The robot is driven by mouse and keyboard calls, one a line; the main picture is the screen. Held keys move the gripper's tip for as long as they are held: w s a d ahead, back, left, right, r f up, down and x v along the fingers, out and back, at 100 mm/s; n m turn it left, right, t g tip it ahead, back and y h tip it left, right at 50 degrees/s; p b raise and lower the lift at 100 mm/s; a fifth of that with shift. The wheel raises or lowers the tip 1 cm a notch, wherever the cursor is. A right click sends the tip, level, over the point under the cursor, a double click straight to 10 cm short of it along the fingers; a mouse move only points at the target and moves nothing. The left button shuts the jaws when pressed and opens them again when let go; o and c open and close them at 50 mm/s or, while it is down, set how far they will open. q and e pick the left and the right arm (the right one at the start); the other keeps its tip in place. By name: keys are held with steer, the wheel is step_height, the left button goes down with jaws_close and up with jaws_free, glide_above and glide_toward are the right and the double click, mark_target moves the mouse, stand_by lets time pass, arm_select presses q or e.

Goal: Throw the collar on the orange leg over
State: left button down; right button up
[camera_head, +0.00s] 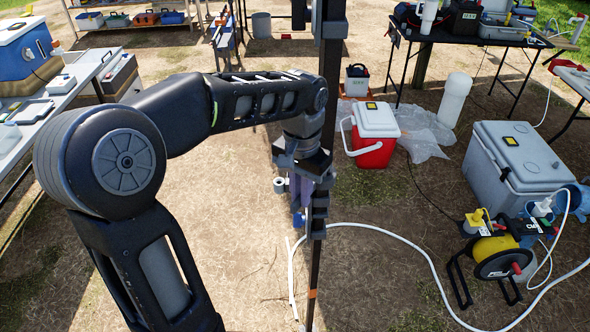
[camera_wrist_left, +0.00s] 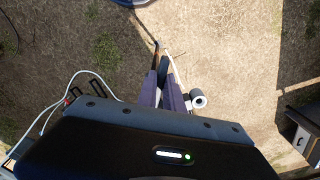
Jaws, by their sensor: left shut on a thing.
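A dark, slim leg (camera_head: 316,262) runs down in the middle of the head view, with a small orange band (camera_head: 312,293) low on it. A grey blocky part (camera_head: 319,214), which looks like the collar, sits on the leg above the band. My left gripper (camera_head: 303,202) points down at this part, its fingers close against it. In the left wrist view the two fingers (camera_wrist_left: 163,98) are nearly together around a dark piece (camera_wrist_left: 164,70). The fingers hide much of the collar, and I cannot tell its lever's position. My right gripper is out of view.
A short white-ended cylinder (camera_wrist_left: 198,98) sits beside the fingers. A thick dark post (camera_head: 331,75) stands behind my wrist. A red and white cooler (camera_head: 376,132), a grey chest (camera_head: 515,160) and a cable reel (camera_head: 492,255) stand to the right. A white hose (camera_head: 400,240) crosses the ground.

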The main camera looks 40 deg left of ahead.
arm_select(q)
steer(key=shift+w+d+n+b, duration=0.25)
steer(key=shift+d+n, duration=0.45)
steer(key=shift+n, duration=0.25)
steer(key=shift+w+d+n+b, duration=0.25)
steer(key=shift+d+n, duration=0.5)
steer(key=shift+n, duration=0.25)
steer(key=shift+w+d+n+b, duration=0.25)
steer(key=shift+d+n, duration=0.45)
steer(key=shift+n, duration=0.25)
steer(key=shift+d, duration=0.15)
steer(key=shift+w+d+n, duration=0.2)
steer(key=shift+n, duration=0.3)
steer(key=c, duration=1.4)
jaws_free()
